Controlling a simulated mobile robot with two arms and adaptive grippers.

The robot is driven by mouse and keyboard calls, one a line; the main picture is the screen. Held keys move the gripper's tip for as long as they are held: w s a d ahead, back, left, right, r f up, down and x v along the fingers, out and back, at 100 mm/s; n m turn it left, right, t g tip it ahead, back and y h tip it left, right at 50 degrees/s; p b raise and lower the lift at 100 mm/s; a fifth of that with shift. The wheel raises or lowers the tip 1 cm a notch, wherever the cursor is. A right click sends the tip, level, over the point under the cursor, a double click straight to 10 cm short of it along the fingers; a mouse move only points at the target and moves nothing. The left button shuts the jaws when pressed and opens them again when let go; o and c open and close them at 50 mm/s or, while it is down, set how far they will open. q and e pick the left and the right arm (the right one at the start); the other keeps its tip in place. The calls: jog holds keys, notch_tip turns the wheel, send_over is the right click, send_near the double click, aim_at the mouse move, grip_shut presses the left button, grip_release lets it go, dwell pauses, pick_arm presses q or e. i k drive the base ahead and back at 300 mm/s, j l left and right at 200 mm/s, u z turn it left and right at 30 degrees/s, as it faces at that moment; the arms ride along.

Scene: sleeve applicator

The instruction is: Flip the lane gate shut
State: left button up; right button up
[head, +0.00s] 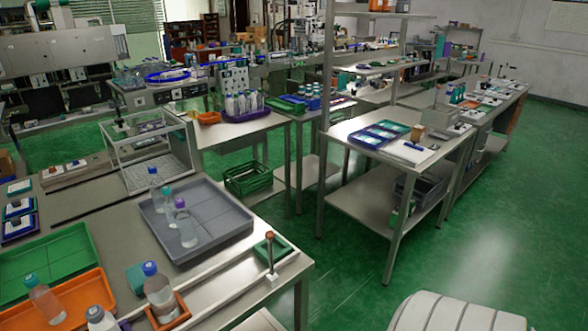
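A lane with low pale rails (215,289) runs along the front edge of the near table. Near its right end a thin upright post with a reddish-brown knob (269,236) stands on a small white block (272,277); this looks like the lane gate and its handle. A green square frame (282,246) lies just behind the post. The post stands upright; I cannot tell from this view whether the gate is open or shut. Neither of my grippers is in view, and nothing touches the post.
A grey tray (228,217) with several bottles is behind the lane. Green (70,245) and orange (88,285) trays lie farther left. Open green floor (345,255) is right of the table.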

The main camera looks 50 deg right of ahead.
aim_at(270, 234)
jog(key=z, duration=1.45)
